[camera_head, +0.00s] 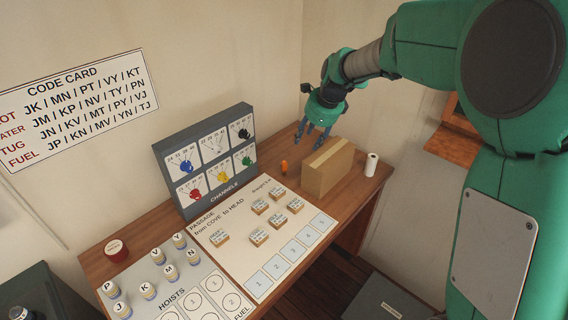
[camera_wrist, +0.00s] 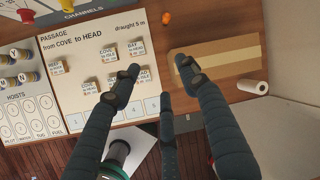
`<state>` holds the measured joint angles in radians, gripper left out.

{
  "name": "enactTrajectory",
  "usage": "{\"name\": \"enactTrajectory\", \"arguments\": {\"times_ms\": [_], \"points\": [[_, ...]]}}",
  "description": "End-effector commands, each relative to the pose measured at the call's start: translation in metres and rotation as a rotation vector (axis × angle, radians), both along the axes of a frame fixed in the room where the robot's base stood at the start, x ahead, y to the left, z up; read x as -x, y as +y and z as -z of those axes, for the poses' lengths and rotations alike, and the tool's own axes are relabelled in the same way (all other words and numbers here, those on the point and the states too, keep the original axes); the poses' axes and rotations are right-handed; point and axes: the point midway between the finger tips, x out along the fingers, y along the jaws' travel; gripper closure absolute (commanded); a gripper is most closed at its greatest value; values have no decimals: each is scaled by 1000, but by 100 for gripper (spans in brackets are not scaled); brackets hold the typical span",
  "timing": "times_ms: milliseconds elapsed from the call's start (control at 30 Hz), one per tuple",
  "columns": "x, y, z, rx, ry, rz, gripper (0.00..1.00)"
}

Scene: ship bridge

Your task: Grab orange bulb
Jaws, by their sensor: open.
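The orange bulb (camera_head: 284,167) is a small orange piece standing on the wooden desk, between the channels panel and the cardboard box. It also shows near the top of the wrist view (camera_wrist: 166,17). My gripper (camera_head: 314,139) is open and empty, above the desk at the back, to the upper right of the bulb in the head view. In the wrist view my gripper's fingers (camera_wrist: 160,85) are spread apart and point towards the passage board and the box, with the bulb beyond their tips. Nothing hides the bulb.
A cardboard box (camera_head: 328,168) stands just right of the bulb, with a white roll (camera_head: 371,164) beyond it. The grey channels panel (camera_head: 207,160) with coloured knobs stands at left. The passage board (camera_head: 225,258) with several small blocks lies in front. Labelled cylinders (camera_head: 148,290) stand at front left.

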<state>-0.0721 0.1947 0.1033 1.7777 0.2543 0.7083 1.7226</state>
Motion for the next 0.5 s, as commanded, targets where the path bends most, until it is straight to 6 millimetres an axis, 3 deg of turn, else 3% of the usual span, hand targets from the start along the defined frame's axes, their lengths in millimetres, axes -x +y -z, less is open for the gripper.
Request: {"name": "enactTrajectory", "arguments": {"times_ms": [200, 500], "points": [[-51, 15, 41, -95, 67, 210, 56], [-107, 34, 100, -213, 149, 488, 56]]}}
